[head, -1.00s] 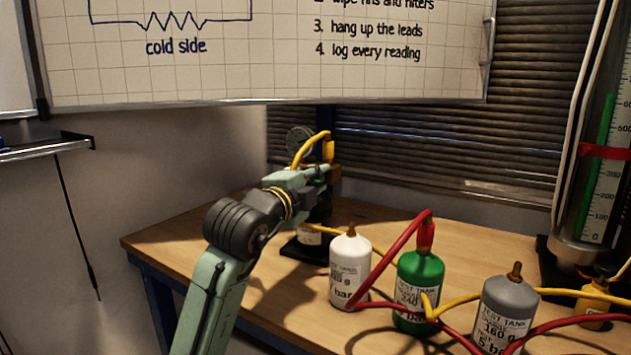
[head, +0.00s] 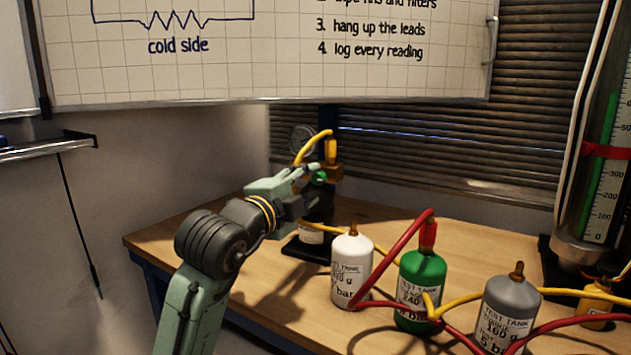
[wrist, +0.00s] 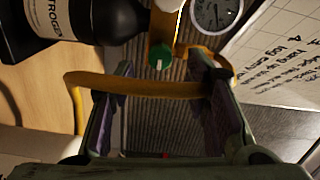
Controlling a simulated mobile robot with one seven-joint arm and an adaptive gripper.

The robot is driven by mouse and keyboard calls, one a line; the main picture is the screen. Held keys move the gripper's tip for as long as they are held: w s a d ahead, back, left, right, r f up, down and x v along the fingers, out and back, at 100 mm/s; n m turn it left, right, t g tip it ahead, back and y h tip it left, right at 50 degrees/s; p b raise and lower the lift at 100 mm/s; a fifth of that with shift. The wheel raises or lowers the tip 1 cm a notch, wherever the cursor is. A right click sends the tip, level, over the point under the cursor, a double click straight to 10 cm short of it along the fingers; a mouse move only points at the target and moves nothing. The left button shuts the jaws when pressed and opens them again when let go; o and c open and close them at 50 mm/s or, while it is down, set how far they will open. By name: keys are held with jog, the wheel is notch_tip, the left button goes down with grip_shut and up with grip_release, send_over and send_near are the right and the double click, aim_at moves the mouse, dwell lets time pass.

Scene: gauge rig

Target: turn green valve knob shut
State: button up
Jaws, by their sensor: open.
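The green valve knob (wrist: 159,57) sits on a brass valve body (wrist: 163,25) in the wrist view, with a small pale mark on its face. In the head view the knob (head: 319,177) shows just right of my gripper (head: 304,180). My gripper also shows in the wrist view (wrist: 160,78), its two fingers apart and nothing held. The knob lies ahead of the gap between the fingertips, apart from them. A yellow hose (wrist: 150,87) crosses the wrist view over the finger area; I cannot tell whether it touches them.
A dark nitrogen bottle (wrist: 95,18) stands under the valve, and a round gauge (wrist: 217,12) is beside it. White (head: 350,268), green (head: 421,280) and grey (head: 507,310) test tanks with red and yellow hoses stand to the right on the wooden bench (head: 215,235). A whiteboard (head: 270,60) hangs above.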

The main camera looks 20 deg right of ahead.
jog(key=v, duration=0.7)
